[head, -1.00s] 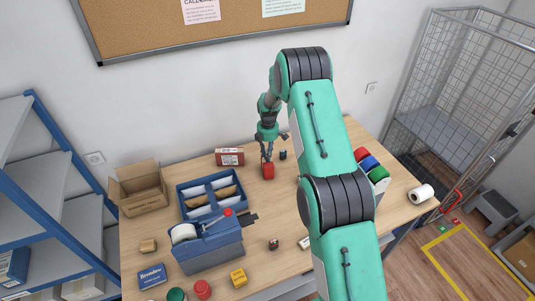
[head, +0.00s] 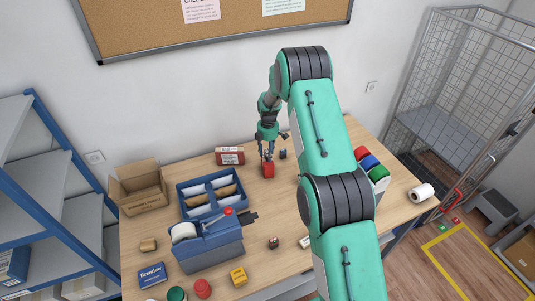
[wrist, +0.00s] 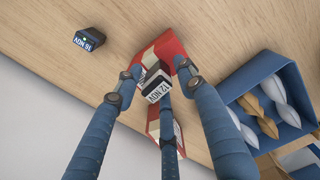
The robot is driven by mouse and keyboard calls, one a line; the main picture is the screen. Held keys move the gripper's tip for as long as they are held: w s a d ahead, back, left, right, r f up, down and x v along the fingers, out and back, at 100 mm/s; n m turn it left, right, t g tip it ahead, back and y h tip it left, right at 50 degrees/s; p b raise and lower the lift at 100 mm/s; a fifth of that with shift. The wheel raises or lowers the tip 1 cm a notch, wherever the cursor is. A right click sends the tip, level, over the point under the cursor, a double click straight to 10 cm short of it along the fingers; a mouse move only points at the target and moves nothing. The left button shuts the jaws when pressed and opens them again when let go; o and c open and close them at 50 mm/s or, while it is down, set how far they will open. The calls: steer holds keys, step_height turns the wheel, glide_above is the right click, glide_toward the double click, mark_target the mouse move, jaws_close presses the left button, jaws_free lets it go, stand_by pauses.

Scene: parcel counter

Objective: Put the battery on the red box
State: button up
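The red box (head: 268,171) stands on the table and also shows in the wrist view (wrist: 172,46). A small dark block with a pale lettered face (wrist: 155,84), seemingly the battery, is between my fingers at the red box's top. It appears to rest there; contact below is hidden. My gripper (head: 268,156) is low over the red box. In the wrist view its fingers (wrist: 157,73) are spread, with gaps between the outer fingertips and the block. A similar dark lettered block (wrist: 90,40) stands apart on the table, right of the red box in the head view (head: 283,154).
A red-and-white box (head: 230,156) stands behind and left. A blue divided tray (head: 181,203) and an open carton (head: 143,200) are at left. A tape dispenser (head: 212,251) is in front. Coloured rolls (head: 370,162) lie at right. Bare table lies in front of the red box.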

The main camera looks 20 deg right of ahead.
step_height(320, 180, up, 12)
steer(key=b, duration=0.2)
stand_by(0.5)
steer(key=shift+s+r, duration=0.1)
steer(key=shift+r, duration=0.1)
stand_by(0.3)
steer(key=s+a+r+m+t, duration=0.1)
steer(key=s+a+r+m, duration=0.35)
steer(key=s+r, duration=0.75)
steer(key=s+a+r+m+t, duration=0.1)
steer(key=s+a+r+m, duration=0.4)
steer(key=r, duration=1.2)
steer(key=s+a+r+m+t, duration=0.1)
steer(key=s+a+r, duration=0.15)
steer(key=s, duration=0.75)
steer(key=s+a+r+m+t, duration=0.15)
steer(key=s+r, duration=0.25)
steer(key=s, duration=0.6)
steer(key=s+a+f+m, duration=0.1)
steer(key=s+m, duration=0.1)
steer(key=s, duration=0.6)
steer(key=s+a+f+m, duration=0.1)
steer(key=s+a+m, duration=0.1)
steer(key=s, duration=0.6)
steer(key=shift+s+a+f+m+t, duration=0.2)
steer(key=shift+s+f+m+t, duration=0.1)
steer(key=shift+m+t, duration=0.2)
steer(key=shift+f, duration=0.1)
